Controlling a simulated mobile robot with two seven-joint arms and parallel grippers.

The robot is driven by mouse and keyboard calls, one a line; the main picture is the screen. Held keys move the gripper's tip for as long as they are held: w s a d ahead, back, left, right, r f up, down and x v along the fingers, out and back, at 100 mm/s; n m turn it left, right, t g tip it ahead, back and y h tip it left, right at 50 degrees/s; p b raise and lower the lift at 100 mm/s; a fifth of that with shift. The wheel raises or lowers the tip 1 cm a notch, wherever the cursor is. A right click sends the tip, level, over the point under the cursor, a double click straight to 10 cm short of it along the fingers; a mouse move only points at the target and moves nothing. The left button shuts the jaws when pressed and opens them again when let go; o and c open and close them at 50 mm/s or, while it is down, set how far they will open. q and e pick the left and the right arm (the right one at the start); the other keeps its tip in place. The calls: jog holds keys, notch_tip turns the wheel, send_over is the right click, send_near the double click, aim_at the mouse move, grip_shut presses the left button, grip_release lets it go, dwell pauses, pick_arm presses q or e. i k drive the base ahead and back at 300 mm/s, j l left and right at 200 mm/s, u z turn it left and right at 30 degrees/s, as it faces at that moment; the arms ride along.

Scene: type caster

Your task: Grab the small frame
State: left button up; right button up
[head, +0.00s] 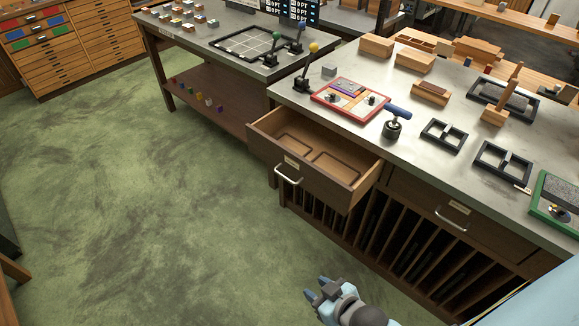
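A small black frame (444,136) with a crossbar lies flat on the grey worktop, right of the blue-handled tool. A somewhat larger black frame (503,164) lies to its right, nearer the worktop's front edge. A still larger dark frame (487,88) lies farther back, with wooden blocks by it. My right gripper (317,289) is at the bottom of the head view, low over the green floor in front of the cabinet. My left gripper is out of view.
An open wooden drawer (350,196) with two outlined recesses juts from the cabinet between my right gripper and the worktop. A blue-handled tool (392,128), a red-edged tray (331,109) and a green-edged tray (555,218) sit on the worktop. The green floor is clear at left.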

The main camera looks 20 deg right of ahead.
aim_at(448, 128)
jog(key=z, duration=1.85)
jog(key=i+l, duration=0.2)
jog(key=i, duration=0.3)
jog(key=i+l+u, duration=0.1)
jog(key=i, duration=0.35)
jog(key=l, duration=0.1)
